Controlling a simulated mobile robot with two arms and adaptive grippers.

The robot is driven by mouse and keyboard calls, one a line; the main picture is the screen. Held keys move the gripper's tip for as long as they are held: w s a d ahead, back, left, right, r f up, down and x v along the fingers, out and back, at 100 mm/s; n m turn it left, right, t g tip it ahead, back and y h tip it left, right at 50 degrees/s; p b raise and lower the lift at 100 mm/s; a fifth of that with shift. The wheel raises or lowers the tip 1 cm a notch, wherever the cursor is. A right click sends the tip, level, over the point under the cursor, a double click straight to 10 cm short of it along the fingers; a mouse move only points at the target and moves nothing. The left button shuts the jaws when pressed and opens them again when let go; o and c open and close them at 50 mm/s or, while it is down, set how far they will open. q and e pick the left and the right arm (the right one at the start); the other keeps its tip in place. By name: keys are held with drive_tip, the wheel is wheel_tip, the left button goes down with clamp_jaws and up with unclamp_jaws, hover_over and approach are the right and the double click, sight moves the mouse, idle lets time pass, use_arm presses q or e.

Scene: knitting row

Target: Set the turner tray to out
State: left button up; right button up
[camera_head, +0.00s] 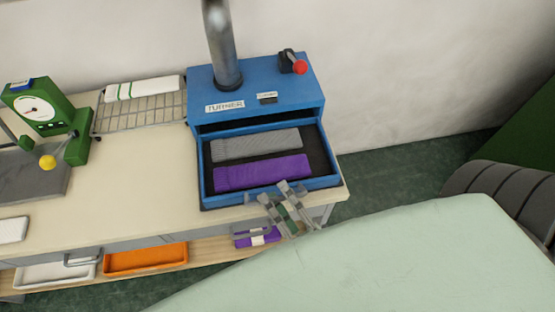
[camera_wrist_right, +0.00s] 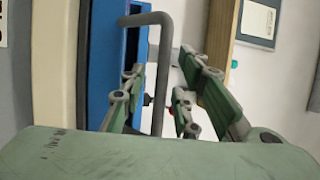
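The turner (camera_head: 255,85) is a blue machine on the left worktop, with a red-knobbed lever on top. Its blue tray (camera_head: 222,202) is pulled out toward me. A grey folded knit (camera_head: 255,144) and a purple one (camera_head: 262,173) lie in it. My right gripper (camera_head: 275,194) is at the tray's front edge, right of its middle. In the right wrist view a grey bar handle (camera_wrist_right: 164,70) on a blue front (camera_wrist_right: 116,65) stands between its fingers, with gaps visible on both sides. The fingers look open around the handle. My left gripper is not in view.
A green dial device (camera_head: 45,108) and a wire rack (camera_head: 140,108) with a white cloth stand left of the turner. An orange tray (camera_head: 145,259), a white tray (camera_head: 55,275) and a purple bundle (camera_head: 243,242) are on the lower shelf. Green floor shows at right.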

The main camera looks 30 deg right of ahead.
drive_tip(key=v, duration=1.2)
